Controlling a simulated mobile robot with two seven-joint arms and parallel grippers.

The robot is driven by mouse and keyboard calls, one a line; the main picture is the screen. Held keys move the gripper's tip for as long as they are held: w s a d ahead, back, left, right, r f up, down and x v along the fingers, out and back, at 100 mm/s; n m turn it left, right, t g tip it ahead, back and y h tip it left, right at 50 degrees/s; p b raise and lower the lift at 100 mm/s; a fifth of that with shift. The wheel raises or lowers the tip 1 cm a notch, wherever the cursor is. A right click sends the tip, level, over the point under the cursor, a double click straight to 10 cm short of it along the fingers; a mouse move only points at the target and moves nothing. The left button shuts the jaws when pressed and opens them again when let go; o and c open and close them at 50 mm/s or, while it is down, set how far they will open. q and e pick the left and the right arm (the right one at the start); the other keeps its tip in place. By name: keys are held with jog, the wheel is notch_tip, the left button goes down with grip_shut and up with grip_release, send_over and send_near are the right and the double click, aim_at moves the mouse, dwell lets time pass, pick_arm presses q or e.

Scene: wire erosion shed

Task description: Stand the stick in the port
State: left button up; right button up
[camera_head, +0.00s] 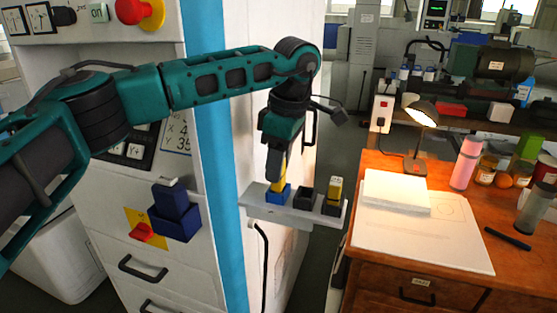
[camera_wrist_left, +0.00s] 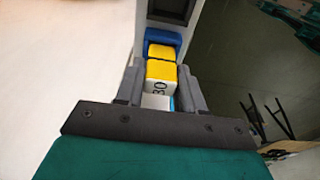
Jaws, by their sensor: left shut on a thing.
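A yellow stick (camera_head: 279,183) with a white end marked "30" is held between the fingers of my left gripper (camera_head: 276,163). In the left wrist view the stick (camera_wrist_left: 161,70) sits between the two grey fingers (camera_wrist_left: 158,90). Its lower end meets a blue port (camera_head: 278,196) at the left end of a pale shelf (camera_head: 291,214); the blue port (camera_wrist_left: 164,36) also shows beyond the stick. I cannot tell how deep the stick is in it. The middle dark port (camera_head: 303,198) looks empty. A yellow block (camera_head: 335,188) stands in the right dark port (camera_head: 331,206). My right gripper is out of view.
The shelf juts from a white cabinet with a blue edge strip (camera_head: 210,150). A dark blue box (camera_head: 174,218) and red knob (camera_head: 142,232) stick out of its front. A wooden desk (camera_head: 350,277) with lamp (camera_head: 421,115) and bottles stands right.

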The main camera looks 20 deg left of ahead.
pick_arm(q)
jog(key=shift+f, duration=0.35)
jog(key=o, duration=1)
jog(key=shift+r, duration=0.1)
